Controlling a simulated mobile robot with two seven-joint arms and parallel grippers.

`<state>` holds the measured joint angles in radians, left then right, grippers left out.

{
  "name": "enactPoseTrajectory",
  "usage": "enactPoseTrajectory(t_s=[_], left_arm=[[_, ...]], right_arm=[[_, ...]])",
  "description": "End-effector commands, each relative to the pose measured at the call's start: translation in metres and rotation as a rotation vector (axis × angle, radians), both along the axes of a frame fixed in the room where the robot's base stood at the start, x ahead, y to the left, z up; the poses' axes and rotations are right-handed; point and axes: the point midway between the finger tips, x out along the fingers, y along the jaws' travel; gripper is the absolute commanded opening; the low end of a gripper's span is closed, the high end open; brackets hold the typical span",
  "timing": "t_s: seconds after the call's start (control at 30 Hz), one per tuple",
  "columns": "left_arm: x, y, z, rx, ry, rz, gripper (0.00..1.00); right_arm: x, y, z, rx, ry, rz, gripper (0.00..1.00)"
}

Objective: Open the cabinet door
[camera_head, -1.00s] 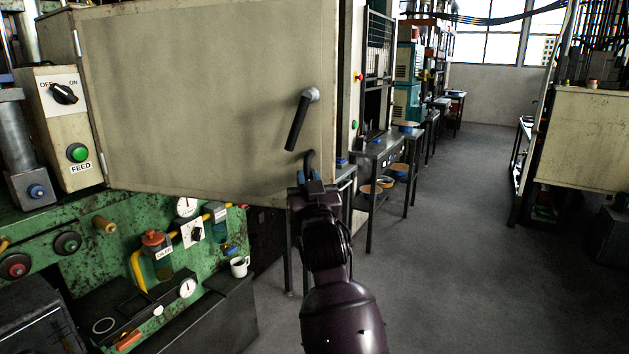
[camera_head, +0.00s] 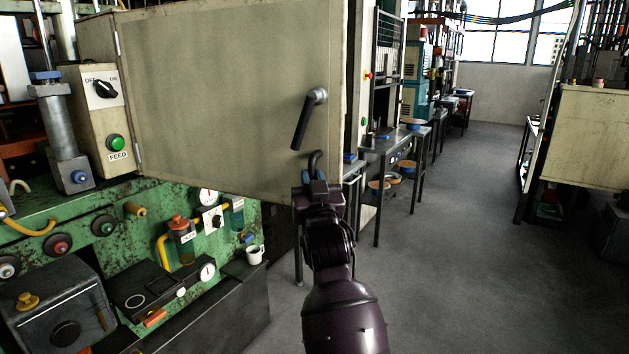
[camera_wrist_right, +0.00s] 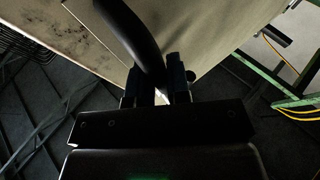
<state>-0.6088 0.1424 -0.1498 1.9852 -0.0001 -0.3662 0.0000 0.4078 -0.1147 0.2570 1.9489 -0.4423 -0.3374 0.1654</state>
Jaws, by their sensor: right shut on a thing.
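The beige cabinet door (camera_head: 215,95) fills the upper left of the head view, with hinges along its left edge. A dark lever handle (camera_head: 307,122) with a grey round hub slants down near its right edge. My right gripper (camera_head: 314,180) is just below this lever, at the door's lower right. It is shut on a dark curved bar (camera_head: 316,158). In the right wrist view the bar (camera_wrist_right: 135,30) runs down between the two fingers of the gripper (camera_wrist_right: 157,88), beside the pale panel. I cannot tell how far the door stands open. My left gripper is out of view.
A control box with a green FEED button (camera_head: 117,143) stands left of the door. Metal tables (camera_head: 385,150) line the wall beyond. The grey floor (camera_head: 450,250) is clear at right.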

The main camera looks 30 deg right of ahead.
Motion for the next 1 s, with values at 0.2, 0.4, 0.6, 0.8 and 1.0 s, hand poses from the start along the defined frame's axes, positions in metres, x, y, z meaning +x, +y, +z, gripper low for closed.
enactPoseTrajectory(t_s=[0.2, 0.4, 0.6, 0.8, 1.0], left_arm=[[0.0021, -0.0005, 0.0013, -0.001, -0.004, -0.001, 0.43], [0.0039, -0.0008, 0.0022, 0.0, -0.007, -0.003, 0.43], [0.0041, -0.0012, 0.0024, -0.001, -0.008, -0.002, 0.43], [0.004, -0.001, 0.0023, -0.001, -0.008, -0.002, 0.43], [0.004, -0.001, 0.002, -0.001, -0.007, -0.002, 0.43]], right_arm=[[0.0008, 0.0032, 0.0027, 0.001, -0.007, 0.007, 0.0], [0.0008, 0.0033, 0.0028, 0.001, -0.007, 0.007, 0.0], [0.0006, 0.0027, 0.0024, 0.001, -0.005, 0.005, 0.35], [0.0004, 0.0016, 0.0013, 0.0, -0.003, 0.003, 0.41], [0.0004, 0.001, 0.0003, 0.0, -0.002, 0.002, 0.41]])
